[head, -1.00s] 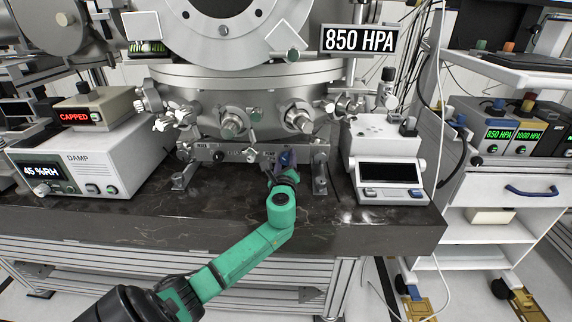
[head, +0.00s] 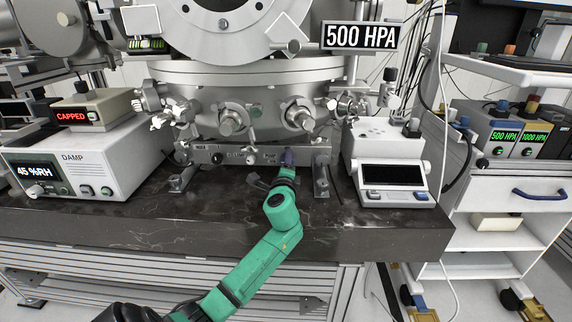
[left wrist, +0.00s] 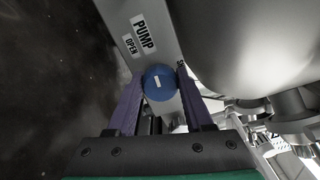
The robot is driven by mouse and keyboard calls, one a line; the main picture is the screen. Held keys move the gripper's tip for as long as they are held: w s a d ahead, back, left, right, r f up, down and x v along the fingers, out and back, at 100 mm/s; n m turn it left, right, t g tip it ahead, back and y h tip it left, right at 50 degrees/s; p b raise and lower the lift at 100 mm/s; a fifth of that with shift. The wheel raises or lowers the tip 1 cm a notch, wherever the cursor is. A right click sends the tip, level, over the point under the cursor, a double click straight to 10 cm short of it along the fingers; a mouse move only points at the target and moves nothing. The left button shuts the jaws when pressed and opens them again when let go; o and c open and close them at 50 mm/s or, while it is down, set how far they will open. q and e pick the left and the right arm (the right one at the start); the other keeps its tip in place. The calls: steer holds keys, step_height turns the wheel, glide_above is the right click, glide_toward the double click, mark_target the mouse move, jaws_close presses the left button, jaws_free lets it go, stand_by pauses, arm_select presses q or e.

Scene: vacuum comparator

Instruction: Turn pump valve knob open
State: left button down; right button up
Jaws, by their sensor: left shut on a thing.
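The pump valve knob (left wrist: 160,84) is round and blue with a short white mark. It sits on the front panel (left wrist: 146,60) beside the "PUMP" label (left wrist: 144,33) and the "OPEN" label (left wrist: 130,45); another label is mostly hidden. My left gripper (left wrist: 161,88) has its purple fingers on both sides of the knob and is shut on it. In the head view, my green left arm reaches the panel (head: 218,154) under the chamber, and its gripper (head: 288,160) largely hides the knob. The right gripper is not in view.
A display (head: 361,36) reads 500 HPA. Two small readouts on the right cart show 500 HPA (head: 503,136) and 1000 HPA (head: 534,138). A DAMP box (head: 75,160) stands left, a white instrument (head: 392,165) right. The dark slab's front (head: 130,225) is clear.

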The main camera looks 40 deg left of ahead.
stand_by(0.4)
arm_select(q)
steer(key=shift+c, duration=1.5)
jaws_free()
steer(key=v, duration=1.4)
steer(key=shift+s+d, duration=0.2)
steer(key=shift+s, duration=0.05)
